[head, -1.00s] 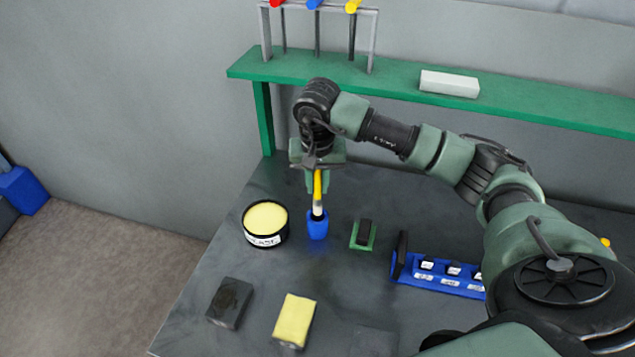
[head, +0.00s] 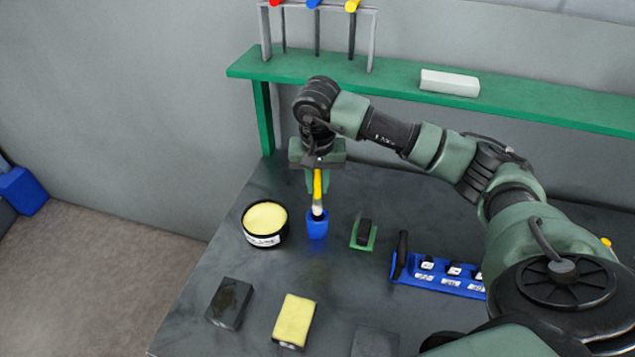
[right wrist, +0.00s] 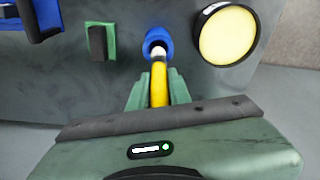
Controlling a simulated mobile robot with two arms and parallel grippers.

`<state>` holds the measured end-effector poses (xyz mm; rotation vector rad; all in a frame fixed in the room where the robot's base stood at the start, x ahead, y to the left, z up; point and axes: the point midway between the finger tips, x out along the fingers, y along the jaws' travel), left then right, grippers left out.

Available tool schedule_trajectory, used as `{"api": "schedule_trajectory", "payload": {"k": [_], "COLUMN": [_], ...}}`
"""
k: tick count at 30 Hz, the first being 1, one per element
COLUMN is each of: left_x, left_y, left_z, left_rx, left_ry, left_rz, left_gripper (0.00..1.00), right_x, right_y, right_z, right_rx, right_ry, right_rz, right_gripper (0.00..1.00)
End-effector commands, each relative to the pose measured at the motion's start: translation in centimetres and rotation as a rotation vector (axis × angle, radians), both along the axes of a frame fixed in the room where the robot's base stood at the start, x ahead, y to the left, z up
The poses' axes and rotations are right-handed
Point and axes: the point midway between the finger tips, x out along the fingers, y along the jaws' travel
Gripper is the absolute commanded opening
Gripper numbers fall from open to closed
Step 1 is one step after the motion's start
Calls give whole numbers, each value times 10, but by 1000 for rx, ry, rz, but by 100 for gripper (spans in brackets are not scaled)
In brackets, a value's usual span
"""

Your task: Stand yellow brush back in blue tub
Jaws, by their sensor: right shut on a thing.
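The yellow brush (head: 317,188) hangs handle-up from my right gripper (head: 317,176), which is shut on its yellow handle. In the head view the brush's lower end is at the mouth of the blue tub (head: 317,228), which stands on the dark table. The right wrist view also shows the brush (right wrist: 158,84) between the fingers of the gripper (right wrist: 158,80), its pale ferrule over the opening of the tub (right wrist: 152,38). How deep the tip sits is hard to tell. My left gripper is not in view.
A round black tin with a yellow top (head: 264,236) stands close left of the tub. A green block with a black part (head: 364,234) is to the right, then a blue rack (head: 440,279). A yellow sponge (head: 296,318) and dark block (head: 230,303) lie in front. A green shelf (head: 400,86) runs behind.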

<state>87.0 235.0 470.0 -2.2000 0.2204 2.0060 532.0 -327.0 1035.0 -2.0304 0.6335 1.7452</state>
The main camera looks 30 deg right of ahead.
Motion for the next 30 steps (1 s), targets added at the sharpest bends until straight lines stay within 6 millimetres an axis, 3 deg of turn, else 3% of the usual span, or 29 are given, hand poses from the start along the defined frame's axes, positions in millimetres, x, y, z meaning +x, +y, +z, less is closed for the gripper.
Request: {"api": "schedule_trajectory", "payload": {"k": [30], "left_x": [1], "left_y": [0], "left_z": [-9], "left_rx": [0], "left_ry": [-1], "left_rz": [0], "left_gripper": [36], "right_x": [0], "right_y": [0], "right_z": [0], "right_rx": [0], "right_ry": [0], "right_rz": [0], "right_gripper": [0]}}
